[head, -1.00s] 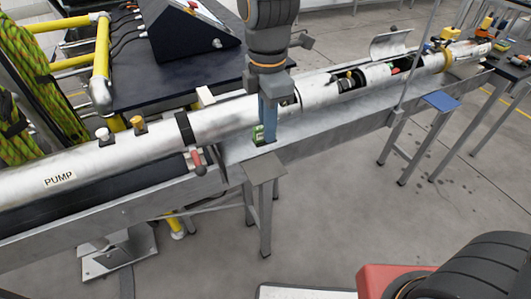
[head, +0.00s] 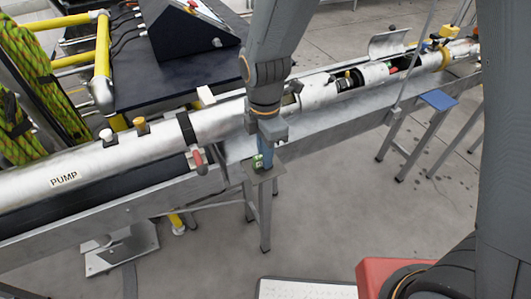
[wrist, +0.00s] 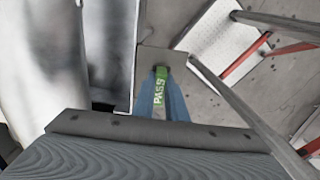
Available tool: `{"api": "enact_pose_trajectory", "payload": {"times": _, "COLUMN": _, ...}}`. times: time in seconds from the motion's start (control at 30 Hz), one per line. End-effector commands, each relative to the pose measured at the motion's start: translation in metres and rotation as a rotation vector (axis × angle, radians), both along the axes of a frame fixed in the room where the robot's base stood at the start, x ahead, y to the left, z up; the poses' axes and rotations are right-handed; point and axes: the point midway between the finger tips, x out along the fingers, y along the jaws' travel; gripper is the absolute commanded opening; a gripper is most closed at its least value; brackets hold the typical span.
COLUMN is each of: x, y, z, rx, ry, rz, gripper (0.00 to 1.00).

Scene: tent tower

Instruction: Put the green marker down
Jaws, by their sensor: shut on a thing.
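The green marker (wrist: 160,90), labelled PASS, is between the blue fingers of my gripper (wrist: 162,97) in the wrist view. My gripper is shut on it. In the head view the green marker (head: 257,162) shows beside the fingertips of my gripper (head: 264,160). It is over a small grey plate (head: 268,177) on a stand at the front edge of the long metal trough. The grey plate (wrist: 150,62) also lies beyond the marker in the wrist view. I cannot tell whether the marker touches the plate.
A long white tube labelled PUMP (head: 65,180) lies along the metal trough (head: 335,118). A red-handled lever (head: 197,157) sticks out close left of the plate. A blue plate (head: 438,100) on a stand is to the right. The floor in front is mostly clear.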

Motion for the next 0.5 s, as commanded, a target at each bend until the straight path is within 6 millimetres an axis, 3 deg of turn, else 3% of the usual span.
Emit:
{"api": "enact_pose_trajectory", "payload": {"times": 0.27, "x": 0.0001, "y": 0.0001, "z": -0.0027, "rx": 0.000, "ry": 0.000, "rz": 0.000, "gripper": 0.00}}
{"api": "enact_pose_trajectory", "payload": {"times": 0.3, "x": 0.0000, "y": 0.0001, "z": -0.0033, "rx": 0.000, "ry": 0.000, "rz": 0.000, "gripper": 0.13}}
{"api": "enact_pose_trajectory", "payload": {"times": 0.4, "x": 0.0000, "y": 0.0001, "z": -0.0026, "rx": 0.000, "ry": 0.000, "rz": 0.000, "gripper": 0.30}}
{"api": "enact_pose_trajectory", "payload": {"times": 0.5, "x": 0.0000, "y": 0.0001, "z": -0.0025, "rx": 0.000, "ry": 0.000, "rz": 0.000, "gripper": 0.30}}
